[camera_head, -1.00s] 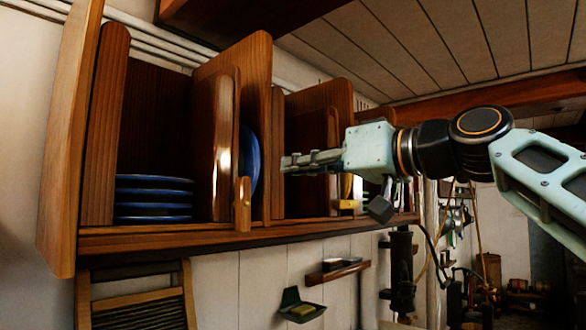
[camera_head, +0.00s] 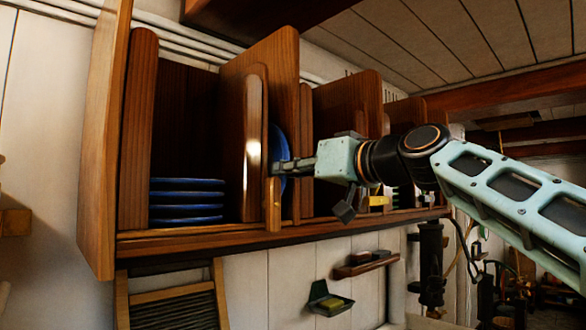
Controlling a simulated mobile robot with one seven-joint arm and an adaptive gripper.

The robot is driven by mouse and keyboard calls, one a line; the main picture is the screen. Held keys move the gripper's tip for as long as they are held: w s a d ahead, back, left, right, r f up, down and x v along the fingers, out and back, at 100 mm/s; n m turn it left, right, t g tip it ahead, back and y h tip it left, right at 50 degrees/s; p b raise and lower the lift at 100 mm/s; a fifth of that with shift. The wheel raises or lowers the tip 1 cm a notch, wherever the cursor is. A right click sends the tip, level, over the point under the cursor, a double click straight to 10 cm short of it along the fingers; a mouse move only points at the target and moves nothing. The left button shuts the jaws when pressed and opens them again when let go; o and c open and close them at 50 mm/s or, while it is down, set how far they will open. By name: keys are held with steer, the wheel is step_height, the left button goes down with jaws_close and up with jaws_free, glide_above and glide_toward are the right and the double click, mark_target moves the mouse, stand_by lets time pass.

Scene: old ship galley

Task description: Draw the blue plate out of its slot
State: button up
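The blue plate (camera_head: 279,144) stands upright on edge in a narrow slot of the wooden rack (camera_head: 180,245), between two brown dividers. Only part of its face and rim shows; the left divider hides the rest. My gripper (camera_head: 276,168) reaches in from the right, level with the plate's middle, with its fingertips at the slot opening and overlapping the plate in the picture. Seen from the side, I cannot tell whether its fingers are open or closed, or whether they touch the plate.
A stack of several blue plates (camera_head: 187,201) lies flat in the left compartment. A short wooden post (camera_head: 273,205) stands at the slot's front edge, close below my gripper. Tall dividers stand on both sides. A small shelf (camera_head: 366,264) and a soap dish (camera_head: 329,300) hang below the rack.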

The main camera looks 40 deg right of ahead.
jaws_close()
steer(key=shift+r, duration=0.1)
steer(key=shift+s, duration=0.25)
steer(key=shift+s+d+b, duration=0.15)
steer(key=shift+s+b, duration=0.1)
steer(key=shift+s, duration=0.55)
steer(key=shift+s+d+b, duration=0.15)
steer(key=shift+s+b, duration=0.05)
steer(key=shift+s, duration=0.6)
steer(key=shift+s+r, duration=0.1)
steer(key=shift+s, duration=0.1)
steer(key=o, duration=0.7)
jaws_free()
steer(key=shift+c, duration=0.2)
